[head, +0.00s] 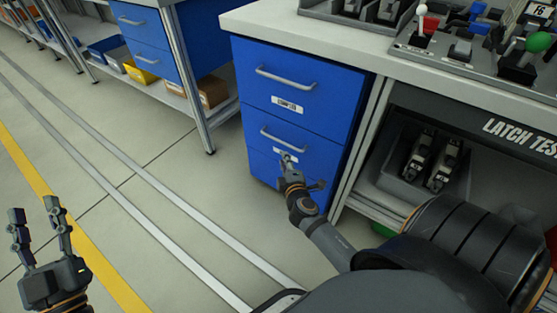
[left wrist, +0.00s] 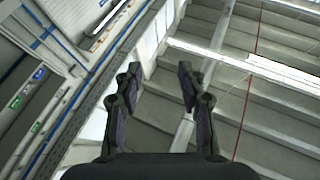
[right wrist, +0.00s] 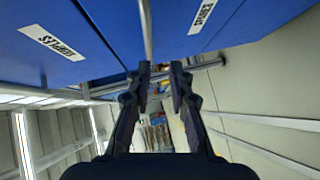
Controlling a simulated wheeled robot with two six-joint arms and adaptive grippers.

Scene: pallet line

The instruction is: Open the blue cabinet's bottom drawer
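The blue cabinet (head: 330,106) stands under the bench, its drawers looking closed in the head view. Its top handle (head: 287,77) and middle handle (head: 283,138) are in sight. The bottom drawer (head: 262,168) is partly hidden by my right gripper (head: 287,159), which is in front of it, low on the cabinet. In the right wrist view, my right gripper (right wrist: 161,82) has its fingers apart with a narrow gap. A grey handle bar (right wrist: 147,30) runs toward the fingertips; I cannot tell whether it touches them. My left gripper (head: 39,222) is open and empty, far from the cabinet.
A bench top (head: 255,20) with fixtures sits above the cabinet. A shelf with a grey bin (head: 393,178) is to its right. Another blue drawer unit (head: 143,45) and small bins (head: 141,73) stand at the back left. The floor (head: 150,160) left of the cabinet is clear.

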